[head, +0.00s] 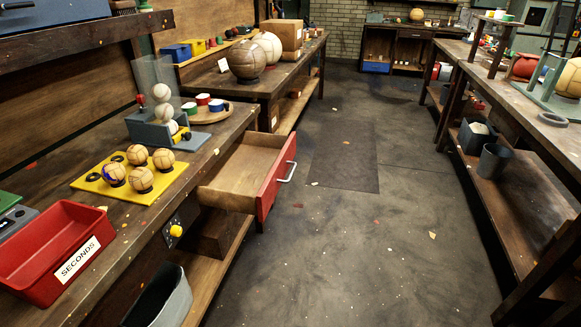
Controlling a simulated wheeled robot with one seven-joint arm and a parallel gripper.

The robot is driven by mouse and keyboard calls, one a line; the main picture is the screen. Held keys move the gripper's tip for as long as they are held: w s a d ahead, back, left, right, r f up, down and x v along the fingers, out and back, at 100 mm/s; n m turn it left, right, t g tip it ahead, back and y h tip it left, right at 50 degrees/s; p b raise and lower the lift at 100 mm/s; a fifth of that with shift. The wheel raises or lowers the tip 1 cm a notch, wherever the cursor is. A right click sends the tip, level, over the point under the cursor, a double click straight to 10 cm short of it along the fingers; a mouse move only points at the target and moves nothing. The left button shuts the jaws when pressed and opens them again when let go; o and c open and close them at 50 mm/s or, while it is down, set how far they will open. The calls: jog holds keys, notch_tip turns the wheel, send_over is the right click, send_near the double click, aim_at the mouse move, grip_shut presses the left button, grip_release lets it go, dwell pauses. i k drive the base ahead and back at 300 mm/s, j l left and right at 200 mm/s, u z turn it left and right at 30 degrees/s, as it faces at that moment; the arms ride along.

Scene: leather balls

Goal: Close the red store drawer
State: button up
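The red store drawer (270,189) is pulled well out from under the left workbench, towards the aisle. Its front is red with a pale metal bar handle (288,172) facing right. Its wooden inside (243,168) looks empty. My gripper is not in the head view.
The left workbench (213,150) holds a yellow board (97,187) with several balls, a red bin (52,250) marked SECONDS and a grey ball stand (150,130). A grey bin (172,297) stands below. The aisle floor (350,240) is mostly clear. Another bench (520,110) runs along the right.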

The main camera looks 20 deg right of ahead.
aim_at(248, 178)
jog(key=i+j, duration=0.15)
jog(key=i+l+u, duration=0.1)
jog(key=i, duration=0.25)
jog(key=i+l, duration=0.2)
jog(key=i+l+u, duration=0.1)
jog(key=i+l, duration=0.15)
jog(key=l, duration=0.15)
